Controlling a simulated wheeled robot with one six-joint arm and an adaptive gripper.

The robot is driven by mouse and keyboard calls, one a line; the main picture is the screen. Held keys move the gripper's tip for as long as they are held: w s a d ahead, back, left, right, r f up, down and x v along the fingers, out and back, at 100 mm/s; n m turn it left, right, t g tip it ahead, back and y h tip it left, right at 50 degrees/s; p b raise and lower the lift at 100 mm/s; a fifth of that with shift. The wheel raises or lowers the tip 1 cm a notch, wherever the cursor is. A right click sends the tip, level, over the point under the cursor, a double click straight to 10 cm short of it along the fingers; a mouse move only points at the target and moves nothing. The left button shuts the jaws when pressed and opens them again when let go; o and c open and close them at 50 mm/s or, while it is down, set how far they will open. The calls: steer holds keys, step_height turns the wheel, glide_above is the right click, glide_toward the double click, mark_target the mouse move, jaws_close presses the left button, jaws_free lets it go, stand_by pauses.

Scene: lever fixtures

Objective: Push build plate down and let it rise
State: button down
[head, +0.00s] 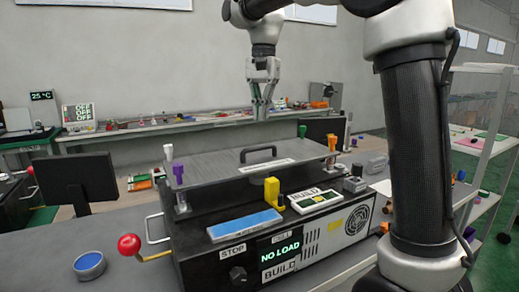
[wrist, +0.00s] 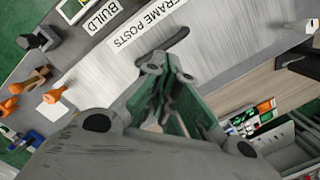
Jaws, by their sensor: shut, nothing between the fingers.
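The build plate (head: 215,168) is a flat grey plate with a black bar handle (head: 258,154), raised level on corner posts above a dark machine. Purple, white, green and orange caps show at its corners. My gripper (head: 262,116) is shut and empty, pointing down above the plate, beyond the handle in the head view. In the wrist view my gripper (wrist: 158,66) points toward the plate (wrist: 125,75), with the black handle (wrist: 176,38) close beside its tips. I see no contact, but the exact gap is hard to tell. The machine's display (head: 281,250) reads NO LOAD.
A red-knobbed lever (head: 130,244) sticks out at the machine's left. A monitor (head: 78,183) and a blue round tin (head: 89,265) stand left on the bench.

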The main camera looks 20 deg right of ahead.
glide_above(263, 155)
steer(key=s+a, duration=0.2)
steer(key=f, duration=0.6)
steer(key=shift+d+f, duration=0.25)
steer(key=shift+f, duration=0.25)
steer(key=shift+f, duration=0.1)
step_height(263, 155, down, 2)
steer(key=shift+f, duration=0.15)
steer(key=shift+w+d+r, duration=0.3)
steer(key=shift+w+d, duration=0.2)
steer(key=shift+w, duration=0.15)
steer(key=shift+w+d+r, duration=0.25)
steer(key=shift+w+d, duration=0.25)
steer(key=shift+w, duration=0.1)
step_height(263, 155, up, 12)
steer(key=shift+w+d, duration=0.35)
steer(key=shift+w, duration=0.1)
